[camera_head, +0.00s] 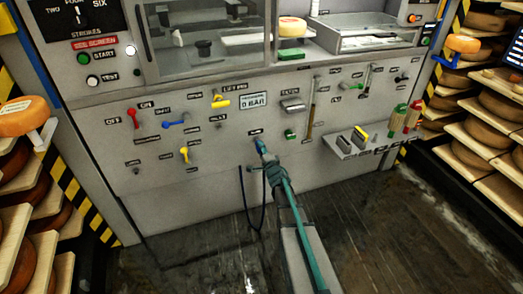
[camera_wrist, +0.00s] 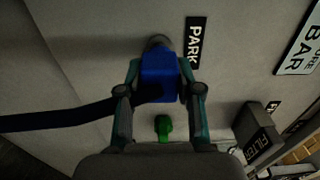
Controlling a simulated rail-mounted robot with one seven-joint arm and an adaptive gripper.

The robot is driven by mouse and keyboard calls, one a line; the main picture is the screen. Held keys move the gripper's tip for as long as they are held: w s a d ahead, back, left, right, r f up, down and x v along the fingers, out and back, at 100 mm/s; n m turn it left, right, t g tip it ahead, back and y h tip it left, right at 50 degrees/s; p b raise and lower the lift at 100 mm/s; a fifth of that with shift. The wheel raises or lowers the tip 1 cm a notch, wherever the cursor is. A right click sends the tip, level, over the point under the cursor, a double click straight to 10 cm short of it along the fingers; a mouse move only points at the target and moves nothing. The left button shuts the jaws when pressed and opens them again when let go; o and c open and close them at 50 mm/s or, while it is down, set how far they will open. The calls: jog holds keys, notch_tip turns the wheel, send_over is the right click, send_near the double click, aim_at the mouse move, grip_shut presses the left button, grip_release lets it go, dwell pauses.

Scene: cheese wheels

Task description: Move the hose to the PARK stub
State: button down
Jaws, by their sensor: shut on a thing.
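The hose ends in a blue connector (camera_head: 260,145), held by my gripper (camera_head: 266,160) at the lower middle of the machine panel. In the wrist view my gripper (camera_wrist: 160,92) is shut on the blue connector (camera_wrist: 160,78), with a teal finger on each side. The dark hose (camera_wrist: 60,117) runs off to the left there, and its loop (camera_head: 251,215) hangs below the gripper in the head view. The round grey PARK stub (camera_wrist: 158,42) shows just beyond the connector, beside the PARK label (camera_wrist: 194,42). I cannot tell whether the connector is seated on the stub.
A green knob (camera_wrist: 163,127) sits close to the gripper. Yellow levers (camera_head: 220,101), a red lever (camera_head: 131,117) and a small shelf (camera_head: 358,143) project from the panel. Cheese racks stand on both sides. The floor (camera_head: 385,220) right of my arm looks clear.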

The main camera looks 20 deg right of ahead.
jog(key=shift+w+d+p, duration=0.15)
jog(key=shift+w+p, duration=0.6)
jog(key=shift+w, duration=0.5)
jog(key=c, duration=0.7)
grip_release()
jog(key=shift+s, duration=0.1)
jog(key=s+a, duration=0.1)
jog(key=s, duration=1.1)
jog(key=shift+w, duration=0.1)
